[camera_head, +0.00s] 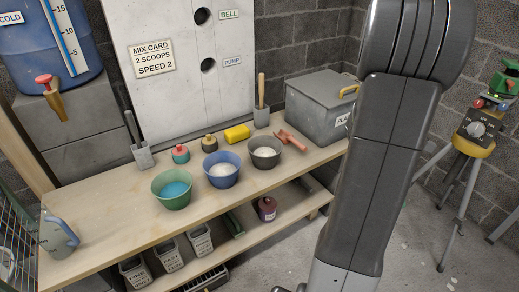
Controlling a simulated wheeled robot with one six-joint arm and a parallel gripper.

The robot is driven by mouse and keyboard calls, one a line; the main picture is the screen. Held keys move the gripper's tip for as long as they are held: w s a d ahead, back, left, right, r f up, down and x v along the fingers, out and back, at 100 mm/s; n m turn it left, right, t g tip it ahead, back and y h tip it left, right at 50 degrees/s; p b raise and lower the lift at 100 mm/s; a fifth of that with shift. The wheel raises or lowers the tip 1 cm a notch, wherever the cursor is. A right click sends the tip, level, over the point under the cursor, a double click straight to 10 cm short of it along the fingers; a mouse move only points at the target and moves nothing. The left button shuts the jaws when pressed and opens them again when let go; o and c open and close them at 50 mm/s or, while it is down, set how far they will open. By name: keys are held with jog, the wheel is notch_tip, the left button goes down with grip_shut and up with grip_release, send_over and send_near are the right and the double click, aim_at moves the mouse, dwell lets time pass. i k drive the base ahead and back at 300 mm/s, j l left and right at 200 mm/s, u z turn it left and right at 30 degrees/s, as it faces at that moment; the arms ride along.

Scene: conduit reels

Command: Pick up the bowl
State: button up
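Three bowls stand upright in a row on the wooden bench (110,213). The green bowl (172,203) at the left holds something bright blue. The blue bowl (222,180) in the middle holds something white. The dark grey bowl (266,163) at the right holds something pale. The frame does not show which bowl the task means. My dark arm crosses the right half of the picture, in front of part of the bench's right side. My gripper is not in view, and no bowl is seen held.
A red scoop (290,140) lies right of the grey bowl, before a grey bin (314,108). A jug (57,235) stands at the left. Bare bench lies between jug and green bowl.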

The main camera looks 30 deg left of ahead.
aim_at(265, 151)
jog(key=i+j+u, duration=0.15)
jog(key=u, duration=0.35)
jog(key=i+u, duration=0.3)
jog(key=u, duration=0.15)
jog(key=i+u, duration=0.25)
jog(key=u, duration=0.25)
jog(key=i+l+u, duration=0.15)
jog(key=u, duration=0.3)
